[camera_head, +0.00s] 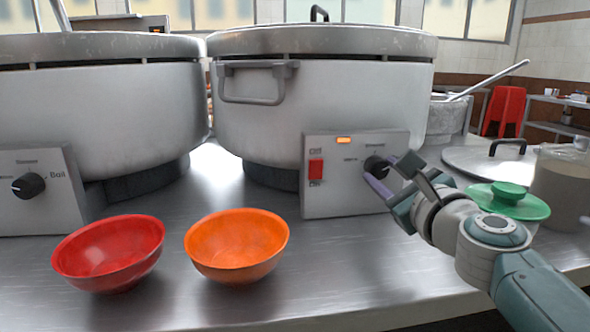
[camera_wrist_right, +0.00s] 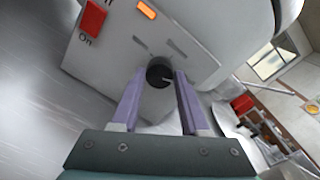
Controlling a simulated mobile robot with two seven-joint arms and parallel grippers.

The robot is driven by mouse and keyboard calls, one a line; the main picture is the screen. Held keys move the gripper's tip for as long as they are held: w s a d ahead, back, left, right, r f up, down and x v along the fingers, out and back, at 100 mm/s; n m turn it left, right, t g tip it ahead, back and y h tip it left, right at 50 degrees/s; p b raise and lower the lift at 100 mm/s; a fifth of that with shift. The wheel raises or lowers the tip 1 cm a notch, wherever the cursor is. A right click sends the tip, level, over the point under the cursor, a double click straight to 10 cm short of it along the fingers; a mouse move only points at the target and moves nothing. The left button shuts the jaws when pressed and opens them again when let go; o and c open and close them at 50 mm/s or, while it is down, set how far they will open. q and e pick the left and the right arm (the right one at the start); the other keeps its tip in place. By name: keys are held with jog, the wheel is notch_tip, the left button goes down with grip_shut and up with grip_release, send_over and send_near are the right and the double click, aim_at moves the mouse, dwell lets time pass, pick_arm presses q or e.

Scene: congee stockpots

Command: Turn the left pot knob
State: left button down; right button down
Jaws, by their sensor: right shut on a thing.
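Two large grey stockpots stand side by side in the head view, the left pot (camera_head: 120,110) and the right-hand one (camera_head: 340,105). The left pot's control box shows a black knob (camera_head: 28,186). The right-hand pot's control box (camera_head: 333,195) has a red switch (camera_head: 316,170), a lit orange lamp (camera_head: 343,140) and a black knob (camera_head: 376,166). My right gripper (camera_head: 387,174) is at this right-hand knob, its purple fingers shut on it. In the wrist view the knob (camera_wrist_right: 159,72) sits between the fingertips. My left gripper is not in view.
A red bowl (camera_head: 110,252) and an orange bowl (camera_head: 237,246) stand on the steel counter (camera_head: 340,285) before the pots. A green lid (camera_head: 508,200) lies right of my gripper, near a large metal lid (camera_head: 480,162).

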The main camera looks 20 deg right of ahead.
jog(key=shift+m, duration=0.3)
jog(key=shift+c, duration=2)
grip_release()
jog(key=p+v, duration=0.1)
jog(key=v, duration=0.9)
